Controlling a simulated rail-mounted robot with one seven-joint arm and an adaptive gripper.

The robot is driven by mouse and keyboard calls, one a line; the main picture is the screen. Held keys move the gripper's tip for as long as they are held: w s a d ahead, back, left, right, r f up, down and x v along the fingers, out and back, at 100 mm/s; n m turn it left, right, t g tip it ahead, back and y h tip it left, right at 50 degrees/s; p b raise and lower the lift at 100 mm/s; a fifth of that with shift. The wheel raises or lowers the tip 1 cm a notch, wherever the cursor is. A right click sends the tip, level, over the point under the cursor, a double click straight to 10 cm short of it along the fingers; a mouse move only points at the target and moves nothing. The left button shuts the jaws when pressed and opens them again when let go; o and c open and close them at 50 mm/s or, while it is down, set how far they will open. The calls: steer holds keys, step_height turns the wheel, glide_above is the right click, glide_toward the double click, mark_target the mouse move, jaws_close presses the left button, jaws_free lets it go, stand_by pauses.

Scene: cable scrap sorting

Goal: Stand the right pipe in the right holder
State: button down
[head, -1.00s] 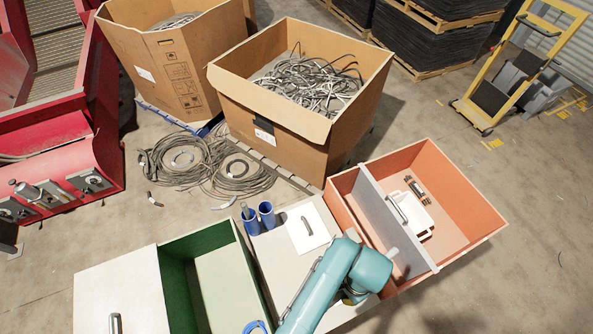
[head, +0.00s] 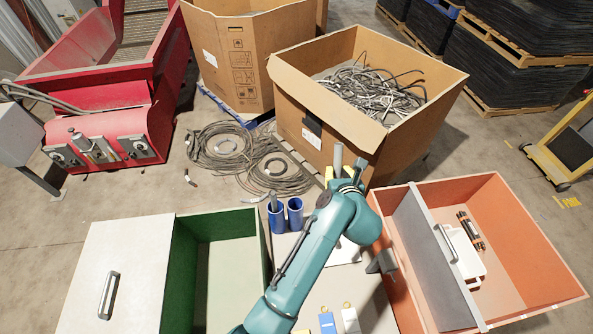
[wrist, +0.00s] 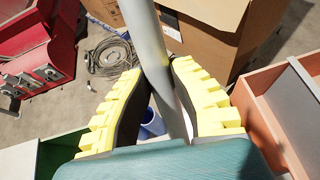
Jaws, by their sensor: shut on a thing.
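The right pipe is a plain grey tube (head: 338,158), held by my gripper (head: 345,173), and it looks roughly upright in the head view. In the wrist view the yellow fingers (wrist: 157,85) are shut on the grey tube (wrist: 148,35), which runs between them. The right holder is a blue cup (head: 295,215) on the pale worktop, with its mouth showing no pipe. A blue cup (wrist: 150,124) shows partly behind the tube in the wrist view. The left blue holder (head: 277,219) has a grey pipe (head: 273,200) standing in it. My gripper is above and right of the holders.
A green-lined bin (head: 258,262) is left of the holders, an orange bin (head: 545,235) with a grey divider to the right. A large cardboard box (head: 285,90) of cables stands behind. A white panel, partly hidden by my arm, lies on the worktop (head: 318,288).

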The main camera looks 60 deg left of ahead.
steer(key=s+a+f+n+y+b, duration=0.1)
steer(key=s+a+y+b, duration=0.2)
steer(key=a, duration=0.3)
steer(key=s+a+f+y+b, duration=0.1)
steer(key=s+a+y+b, duration=0.15)
steer(key=s+a, duration=0.2)
step_height(320, 180, down, 19)
steer(key=a+b, duration=0.1)
steer(key=b, duration=1.5)
steer(key=shift+w+a+r, duration=0.15)
steer(key=shift+a, duration=0.05)
steer(key=c, duration=1)
jaws_free()
steer(key=v, duration=1.2)
